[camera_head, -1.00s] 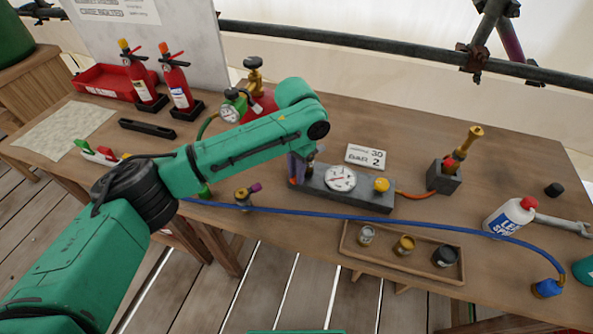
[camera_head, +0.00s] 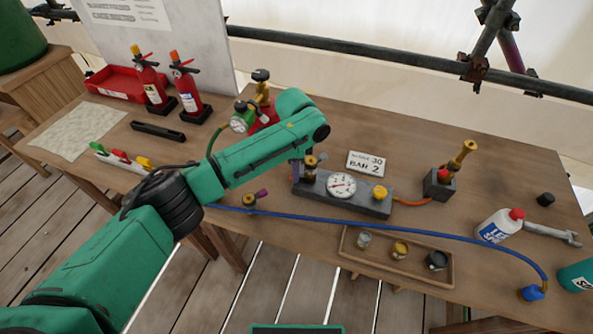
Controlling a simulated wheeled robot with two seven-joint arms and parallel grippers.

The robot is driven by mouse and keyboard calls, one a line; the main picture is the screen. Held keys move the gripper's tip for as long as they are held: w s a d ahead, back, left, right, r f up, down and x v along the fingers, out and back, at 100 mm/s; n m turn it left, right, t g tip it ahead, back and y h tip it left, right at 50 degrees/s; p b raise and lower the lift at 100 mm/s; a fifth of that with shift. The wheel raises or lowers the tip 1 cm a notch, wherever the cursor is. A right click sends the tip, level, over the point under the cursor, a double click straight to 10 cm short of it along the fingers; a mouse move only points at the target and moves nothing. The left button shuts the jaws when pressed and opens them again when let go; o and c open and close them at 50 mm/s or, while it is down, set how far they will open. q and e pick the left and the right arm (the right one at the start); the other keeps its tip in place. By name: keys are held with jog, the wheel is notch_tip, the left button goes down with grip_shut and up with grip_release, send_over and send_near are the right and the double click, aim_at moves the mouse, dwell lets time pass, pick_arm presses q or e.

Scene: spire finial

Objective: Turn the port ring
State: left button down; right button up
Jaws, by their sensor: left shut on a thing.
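A grey test block (camera_head: 352,201) lies on the bench with a white dial gauge (camera_head: 342,185) and a yellow knob (camera_head: 380,192) on top. At its left end stands a brass and dark fitting, which looks like the port ring (camera_head: 311,161). My left arm reaches over the bench, and my left gripper (camera_head: 297,172) points down at this end of the block, shut at the fitting. The wrist and forearm hide most of the fingers and the exact grip. My right gripper is not in view.
A blue hose (camera_head: 400,230) crosses the bench front. A wooden tray (camera_head: 350,247) with small cups sits near the front edge. A sign (camera_head: 366,163), a brass nozzle on a block (camera_head: 439,187) and a white bottle (camera_head: 500,226) stand to the right. Fire extinguishers (camera_head: 185,88) stand back left.

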pick_arm(q)
jog(key=w+m, duration=0.1)
jog(key=m, duration=0.1)
jog(key=shift+r+m, duration=0.1)
jog(key=shift+m, duration=0.2)
jog(key=shift+w+d+m+b, duration=0.1)
jog(key=shift+w+m+b, duration=0.2)
jog(key=shift+m, duration=0.55)
jog(key=shift+w+d+m+b, duration=0.1)
jog(key=shift+w+m+b, duration=0.2)
jog(key=shift+m, duration=0.55)
jog(key=c, duration=0.8)
grip_release()
notch_tip(320, 180, up, 15)
jog(key=b, duration=0.1)
jog(key=shift+b, duration=0.4)
